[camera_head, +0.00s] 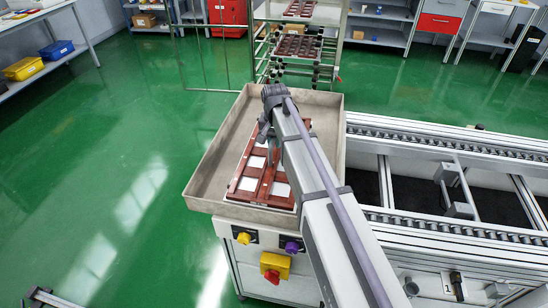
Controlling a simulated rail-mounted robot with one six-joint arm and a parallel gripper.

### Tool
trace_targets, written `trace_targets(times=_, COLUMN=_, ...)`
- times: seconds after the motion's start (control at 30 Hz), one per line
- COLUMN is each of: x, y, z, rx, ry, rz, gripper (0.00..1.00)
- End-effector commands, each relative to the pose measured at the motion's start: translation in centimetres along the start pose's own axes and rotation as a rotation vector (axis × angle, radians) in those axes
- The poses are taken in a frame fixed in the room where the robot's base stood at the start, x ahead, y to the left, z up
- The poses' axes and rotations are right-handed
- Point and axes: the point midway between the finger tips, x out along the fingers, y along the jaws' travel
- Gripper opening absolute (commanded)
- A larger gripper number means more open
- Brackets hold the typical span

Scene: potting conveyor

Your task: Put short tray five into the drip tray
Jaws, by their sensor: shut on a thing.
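The short tray (249,184) is a reddish-brown frame with pale square openings. It is over the inside of the drip tray (207,184), a shallow beige-grey box at the left end of the conveyor. The short tray lies slightly turned, with its near edge close to the drip tray's near wall. I cannot tell whether it rests on the floor of the drip tray or hangs just above it. My gripper (271,157) points down at the middle of the short tray and is shut on it. My arm hides the fingertips partly and covers the tray's right side.
The roller conveyor (440,134) extends right from the drip tray. A wheeled rack (262,50) with similar trays stands behind. A yellow-backed red switch (274,267) is on the cabinet front below. Shelves line the back wall.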

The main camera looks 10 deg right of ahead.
Motion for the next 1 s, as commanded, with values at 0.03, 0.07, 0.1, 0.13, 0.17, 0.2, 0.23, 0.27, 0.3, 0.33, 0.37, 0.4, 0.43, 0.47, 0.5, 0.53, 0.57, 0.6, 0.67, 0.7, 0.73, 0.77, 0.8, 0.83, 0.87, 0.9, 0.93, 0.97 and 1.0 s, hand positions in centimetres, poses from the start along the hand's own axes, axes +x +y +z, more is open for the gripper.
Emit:
trace_targets(times=0.03, x=-0.1, y=0.0, z=0.0, rx=0.0, ry=0.0, rz=0.0, gripper=0.0)
trace_targets(times=0.07, x=0.0, y=0.0, z=0.0, rx=0.0, ry=0.0, rz=0.0, gripper=0.0)
trace_targets(times=0.1, x=0.5, y=0.0, z=0.0, rx=0.0, ry=0.0, rz=0.0, gripper=0.0)
trace_targets(times=0.13, x=1.1, y=0.0, z=0.0, rx=0.0, ry=0.0, rz=0.0, gripper=0.0)
trace_targets(times=0.17, x=1.8, y=0.0, z=0.0, rx=0.0, ry=0.0, rz=0.0, gripper=0.0)
trace_targets(times=0.2, x=2.7, y=0.0, z=0.0, rx=0.0, ry=0.0, rz=0.0, gripper=0.0)
trace_targets(times=0.23, x=3.3, y=0.0, z=0.0, rx=0.0, ry=0.0, rz=0.0, gripper=0.0)
trace_targets(times=0.27, x=3.8, y=0.0, z=0.0, rx=0.0, ry=0.0, rz=0.0, gripper=0.0)
trace_targets(times=0.3, x=4.0, y=0.0, z=0.0, rx=0.0, ry=0.0, rz=0.0, gripper=0.0)
trace_targets(times=0.33, x=4.0, y=0.0, z=0.0, rx=0.0, ry=0.0, rz=0.0, gripper=0.0)
trace_targets(times=0.37, x=3.8, y=0.0, z=0.0, rx=0.0, ry=0.0, rz=0.0, gripper=0.0)
trace_targets(times=0.4, x=3.5, y=0.0, z=0.0, rx=0.0, ry=0.0, rz=0.0, gripper=0.0)
trace_targets(times=0.43, x=3.5, y=0.0, z=0.0, rx=0.0, ry=0.0, rz=0.0, gripper=0.0)
trace_targets(times=0.47, x=3.5, y=0.0, z=0.0, rx=0.0, ry=0.0, rz=0.0, gripper=0.0)
trace_targets(times=0.5, x=3.4, y=0.0, z=0.0, rx=0.0, ry=0.0, rz=0.0, gripper=0.0)
trace_targets(times=0.53, x=3.5, y=0.0, z=0.0, rx=0.0, ry=0.0, rz=0.0, gripper=0.0)
trace_targets(times=0.57, x=3.6, y=0.0, z=0.0, rx=0.0, ry=0.0, rz=0.0, gripper=0.0)
trace_targets(times=0.6, x=3.8, y=0.0, z=0.0, rx=0.0, ry=0.0, rz=0.0, gripper=0.0)
trace_targets(times=0.67, x=4.0, y=0.0, z=0.0, rx=0.0, ry=0.0, rz=0.0, gripper=0.0)
trace_targets(times=0.7, x=3.8, y=0.0, z=0.0, rx=0.0, ry=0.0, rz=0.0, gripper=0.2)
trace_targets(times=0.73, x=3.8, y=0.0, z=0.0, rx=0.0, ry=0.0, rz=0.0, gripper=0.23)
trace_targets(times=0.77, x=3.8, y=0.0, z=0.0, rx=0.0, ry=0.0, rz=0.0, gripper=0.26)
trace_targets(times=0.8, x=3.8, y=0.0, z=0.0, rx=0.0, ry=0.0, rz=0.0, gripper=0.3)
trace_targets(times=0.83, x=3.8, y=0.0, z=0.0, rx=0.0, ry=0.0, rz=0.0, gripper=0.32)
trace_targets(times=0.87, x=3.8, y=0.0, z=0.0, rx=0.0, ry=0.0, rz=0.0, gripper=0.35)
trace_targets(times=0.9, x=3.8, y=0.0, z=0.0, rx=0.0, ry=0.0, rz=0.0, gripper=0.39)
trace_targets(times=0.93, x=3.8, y=0.0, z=0.0, rx=0.0, ry=0.0, rz=0.0, gripper=0.42)
trace_targets(times=0.97, x=3.8, y=0.0, z=0.0, rx=0.0, ry=0.0, rz=0.0, gripper=0.42)
trace_targets(times=1.0, x=3.8, y=0.0, z=0.0, rx=0.0, ry=0.0, rz=0.0, gripper=0.42)
